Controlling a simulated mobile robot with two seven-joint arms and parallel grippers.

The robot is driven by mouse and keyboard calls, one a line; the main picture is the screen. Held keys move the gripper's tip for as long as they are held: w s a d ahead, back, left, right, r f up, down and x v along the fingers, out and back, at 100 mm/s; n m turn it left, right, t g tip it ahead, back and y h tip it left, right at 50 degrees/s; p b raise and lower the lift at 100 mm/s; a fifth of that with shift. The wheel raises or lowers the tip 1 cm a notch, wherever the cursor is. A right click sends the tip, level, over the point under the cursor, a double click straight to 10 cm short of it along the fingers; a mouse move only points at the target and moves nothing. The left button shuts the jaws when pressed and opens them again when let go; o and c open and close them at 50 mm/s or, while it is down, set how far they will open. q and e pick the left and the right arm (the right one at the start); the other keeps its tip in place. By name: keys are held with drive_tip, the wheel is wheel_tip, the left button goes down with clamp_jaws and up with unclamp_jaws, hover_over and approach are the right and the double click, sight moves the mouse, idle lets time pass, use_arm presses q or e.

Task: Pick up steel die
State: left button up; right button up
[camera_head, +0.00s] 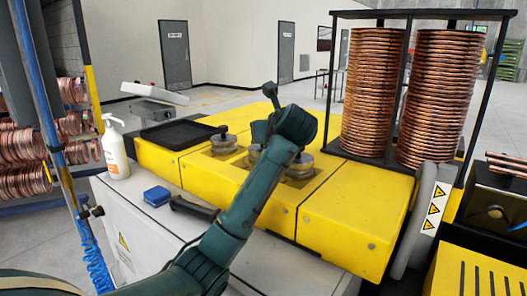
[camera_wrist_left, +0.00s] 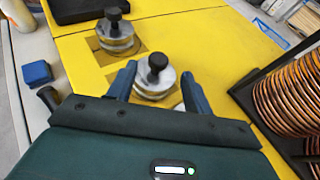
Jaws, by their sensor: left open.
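Several steel dies with round metal bodies sit in square recesses of the yellow machine (camera_head: 345,225). In the left wrist view, one steel die (camera_wrist_left: 153,84) with a black knob lies between the spread fingers of my left gripper (camera_wrist_left: 160,85). I cannot tell whether the fingers touch it. Another steel die (camera_wrist_left: 117,40) stands beyond, up and to the left. In the head view, a die (camera_head: 223,144) shows left of my arm, and others (camera_head: 301,166) are partly hidden by it. My left gripper's fingers are hidden there behind the arm. My right gripper is not in view.
A black tray (camera_head: 178,134) lies on the machine's left part. A white bottle (camera_head: 115,150), a blue box (camera_head: 157,196) and a black-handled tool (camera_head: 193,208) are on the white cabinet. A rack with tall copper coils (camera_head: 372,95) stands to the right.

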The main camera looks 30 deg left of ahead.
use_arm(q)
drive_tip(key=x, duration=0.7)
drive_tip(key=shift+s+f, duration=0.1)
drive_tip(key=shift+f, duration=0.05)
drive_tip(key=shift+c, duration=0.5)
clamp_jaws()
drive_tip(key=shift+r, duration=0.2)
